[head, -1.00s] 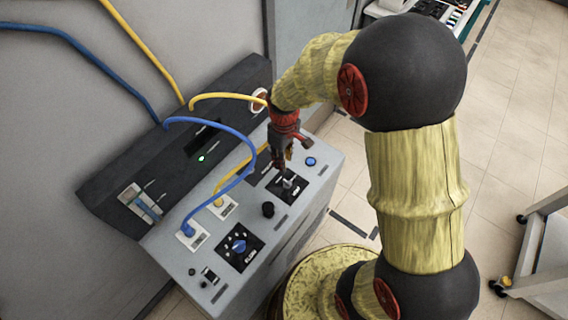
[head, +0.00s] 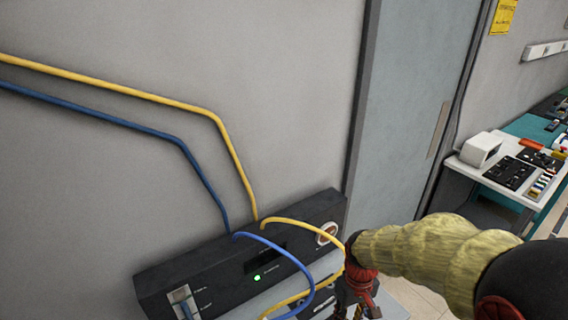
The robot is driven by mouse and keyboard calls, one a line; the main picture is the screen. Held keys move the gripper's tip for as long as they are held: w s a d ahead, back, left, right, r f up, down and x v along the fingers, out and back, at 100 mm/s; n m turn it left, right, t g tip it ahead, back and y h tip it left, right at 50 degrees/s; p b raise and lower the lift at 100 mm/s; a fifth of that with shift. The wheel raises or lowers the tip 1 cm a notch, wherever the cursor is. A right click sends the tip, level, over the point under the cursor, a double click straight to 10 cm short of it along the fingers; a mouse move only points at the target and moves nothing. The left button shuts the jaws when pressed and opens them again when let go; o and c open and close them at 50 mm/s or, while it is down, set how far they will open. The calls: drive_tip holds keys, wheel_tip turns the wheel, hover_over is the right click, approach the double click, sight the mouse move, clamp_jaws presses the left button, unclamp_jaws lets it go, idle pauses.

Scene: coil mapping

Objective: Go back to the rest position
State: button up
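My gripper (head: 352,310) is at the bottom of the head view, right of centre, at the end of my yellow-covered arm. Its red wrist shows, but its fingertips are cut off or hidden at the lower edge, so I cannot tell if it is open or shut. It is in front of the right end of a dark control box (head: 215,276) with a lit green light. Only a strip of the grey console top (head: 395,297) shows below the box.
A blue cable (head: 290,254) and a yellow cable (head: 295,224) loop from the box down towards the console, close to my gripper. A grey door (head: 405,110) stands behind. A bench (head: 500,185) with devices is at the right.

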drive_tip(key=s+r+m+t+b, duration=0.1)
drive_tip(key=s+r+t+b, duration=0.1)
drive_tip(key=s+r, duration=0.3)
drive_tip(key=s+d+r+m+t+b, duration=0.1)
drive_tip(key=s+r+t, duration=0.3)
drive_tip(key=r, duration=0.8)
drive_tip(key=shift+s+d+r+m+b, duration=0.25)
drive_tip(key=shift+s+m+b, duration=0.35)
drive_tip(key=shift+s+b, duration=0.5)
drive_tip(key=shift+s+d, duration=0.15)
